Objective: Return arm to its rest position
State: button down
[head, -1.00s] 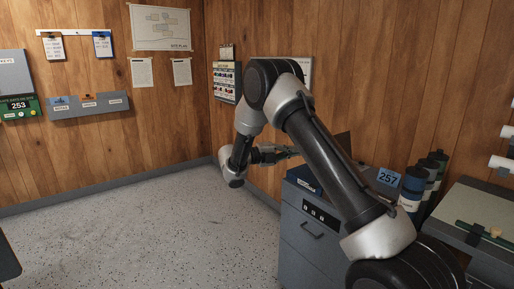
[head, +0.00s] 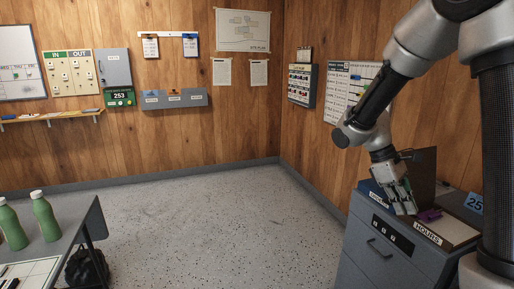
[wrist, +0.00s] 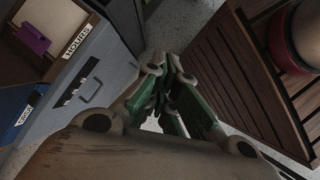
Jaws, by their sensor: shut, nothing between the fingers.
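My arm reaches in from the upper right of the head view, bent, with its wrist hanging down. My gripper (head: 408,208) is in front of the top of the grey cabinet (head: 376,243); the gap between them cannot be told. In the wrist view my gripper (wrist: 160,92) shows its green-sided fingers drawn together, with nothing held. The cabinet lies to the left in that view, with a purple thing (wrist: 33,38) on the tray marked HOURS (wrist: 76,41) on top.
A blue binder (head: 375,195) lies on the cabinet by my gripper. A table (head: 60,235) with green bottles (head: 45,217) stands at the lower left. The speckled floor (head: 210,225) between is clear. Boards and papers hang on the wood walls.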

jog(key=s+a+r+m+t+y, duration=0.2)
jog(key=s+r+m+t+y, duration=0.3)
jog(key=s+r+m+t, duration=0.3)
jog(key=s+r, duration=0.3)
jog(key=s, duration=0.4)
jog(key=shift+a+r, duration=0.15)
jog(key=shift+r, duration=0.25)
dwell(1.1)
